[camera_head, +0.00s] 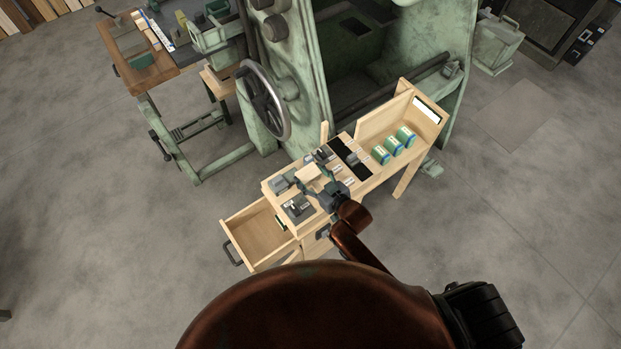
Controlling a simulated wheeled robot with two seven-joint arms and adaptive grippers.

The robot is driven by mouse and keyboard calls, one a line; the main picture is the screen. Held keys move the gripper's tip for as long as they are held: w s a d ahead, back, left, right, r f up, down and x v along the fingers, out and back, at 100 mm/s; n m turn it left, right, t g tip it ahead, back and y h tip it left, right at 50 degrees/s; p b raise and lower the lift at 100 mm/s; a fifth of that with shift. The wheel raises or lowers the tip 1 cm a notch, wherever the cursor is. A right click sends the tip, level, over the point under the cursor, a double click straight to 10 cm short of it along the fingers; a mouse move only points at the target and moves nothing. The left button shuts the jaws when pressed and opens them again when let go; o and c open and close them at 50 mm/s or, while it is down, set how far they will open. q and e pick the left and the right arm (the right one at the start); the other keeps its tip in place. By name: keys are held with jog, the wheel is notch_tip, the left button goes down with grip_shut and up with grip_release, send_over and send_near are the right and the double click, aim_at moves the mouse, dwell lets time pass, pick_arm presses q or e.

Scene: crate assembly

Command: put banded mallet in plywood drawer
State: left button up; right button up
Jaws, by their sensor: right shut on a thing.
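My right gripper (324,188) is above the wooden workbench and is shut on what looks like the banded mallet (308,173). Its pale wooden block shows at the fingertips; the bands and handle are too small or hidden to make out. The plywood drawer (237,215) is pulled out at the left end of the bench, its inside bare, with a dark handle on its outer face. The gripper is to the right of the drawer and higher. My left gripper is not in view.
Grey metal fixtures (297,207) and small parts stand on the bench top around the gripper. Several green boxes (393,146) stand at its right end by a raised panel (383,118). A large green machine (345,75) with a handwheel (263,100) is behind. Floor at left is clear.

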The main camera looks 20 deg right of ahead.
jog(key=o, duration=1.6)
jog(key=shift+s+d+f+g, duration=0.15)
jog(key=shift+s+f, duration=0.1)
jog(key=shift+f, duration=0.4)
jog(key=shift+s+f+g, duration=0.15)
jog(key=shift+s+f, duration=0.1)
jog(key=shift+f, duration=0.35)
jog(key=shift+c, duration=0.2)
jog(key=o, duration=0.3)
jog(key=shift+w, duration=0.25)
jog(key=shift+o, duration=0.7)
jog(key=shift+r, duration=0.3)
